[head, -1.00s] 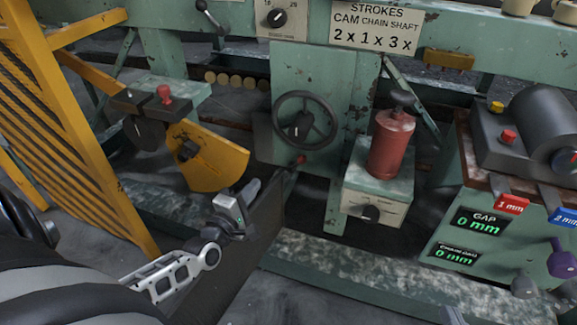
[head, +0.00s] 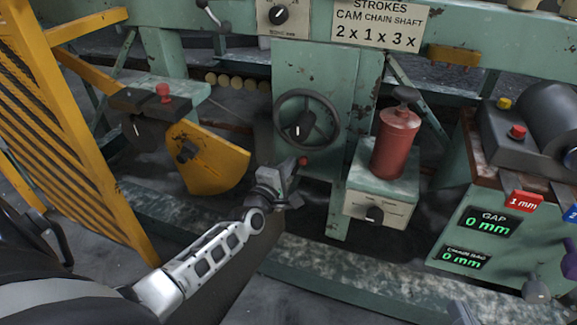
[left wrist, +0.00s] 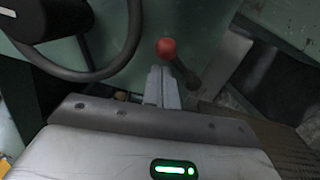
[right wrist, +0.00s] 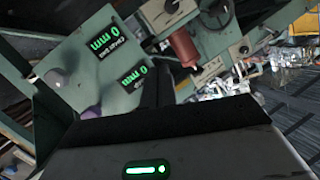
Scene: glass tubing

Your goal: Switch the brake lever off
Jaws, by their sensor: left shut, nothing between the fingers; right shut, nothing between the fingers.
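The lever (head: 303,161) with a red ball knob sits below the black handwheel on the green machine. In the left wrist view the red knob (left wrist: 166,48) is just beyond the fingertips, and its dark shaft runs down to the right. My left gripper (head: 289,172) is shut and empty, close to the lever on its left side. Its fingers show in the left wrist view (left wrist: 162,85); I cannot tell whether they touch the lever. My right gripper (right wrist: 158,88) is shut and empty, pointing toward the machine, away from the lever.
The handwheel (head: 306,118) is just above the lever. A red cylinder (head: 396,142) on a green box stands to the right. A yellow guard (head: 205,160) is to the left. The gap panel (head: 488,222) is at the far right.

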